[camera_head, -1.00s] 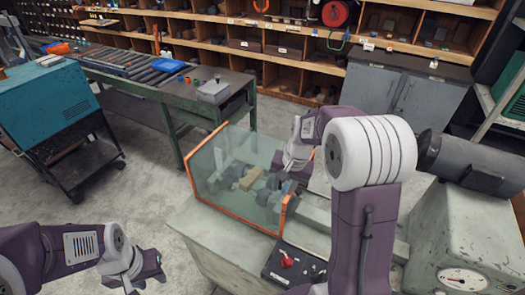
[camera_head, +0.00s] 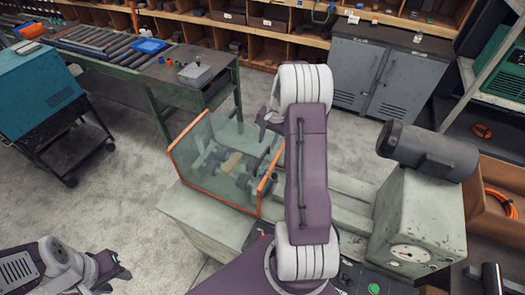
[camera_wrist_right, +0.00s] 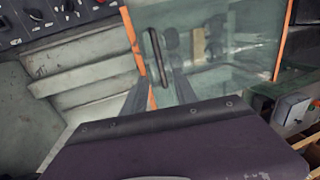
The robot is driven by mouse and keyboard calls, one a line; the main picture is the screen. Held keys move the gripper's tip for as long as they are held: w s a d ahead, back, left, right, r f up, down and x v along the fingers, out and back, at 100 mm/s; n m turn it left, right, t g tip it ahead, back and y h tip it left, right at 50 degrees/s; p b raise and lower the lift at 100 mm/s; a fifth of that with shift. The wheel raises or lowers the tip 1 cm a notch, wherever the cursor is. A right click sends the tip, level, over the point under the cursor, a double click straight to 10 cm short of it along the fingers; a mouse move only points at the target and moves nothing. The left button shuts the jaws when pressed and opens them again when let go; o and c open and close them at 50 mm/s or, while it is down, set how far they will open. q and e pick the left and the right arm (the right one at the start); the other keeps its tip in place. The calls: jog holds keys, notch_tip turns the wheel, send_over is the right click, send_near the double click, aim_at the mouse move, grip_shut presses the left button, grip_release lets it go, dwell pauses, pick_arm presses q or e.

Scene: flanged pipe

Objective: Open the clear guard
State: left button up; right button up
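The clear guard (camera_head: 203,150) is a see-through box with orange edges over the machine at centre, and it looks closed. It also fills the upper part of the right wrist view (camera_wrist_right: 215,42), where a dark upright handle (camera_wrist_right: 157,55) shows on it. My right gripper (camera_head: 267,120) is at the guard's upper right side in the head view, partly hidden by my arm. In the wrist view its two fingers (camera_wrist_right: 163,80) are apart, with the orange edge showing between them. I cannot tell whether they touch it. My left gripper (camera_head: 118,268) is at lower left, away from the guard.
A motor (camera_head: 425,150) and a headstock with a gauge (camera_head: 420,225) stand right of the guard. A green roller table (camera_head: 150,75) is behind, and a teal cabinet on a cart (camera_head: 40,90) at left. Floor at left is clear.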

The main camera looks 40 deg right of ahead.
aim_at(263, 156)
jog(key=f+p, duration=0.1)
jog(key=f, duration=0.1)
jog(key=w+f+p, duration=0.1)
jog(key=f, duration=0.2)
jog(key=f+p, duration=0.1)
jog(key=f, duration=0.1)
jog(key=shift+w+a+f, duration=0.15)
jog(key=shift+a+f, duration=0.1)
jog(key=shift+a, duration=0.1)
jog(key=shift+w+f, duration=0.1)
jog(key=shift+f, duration=0.35)
grip_shut()
dwell(0.5)
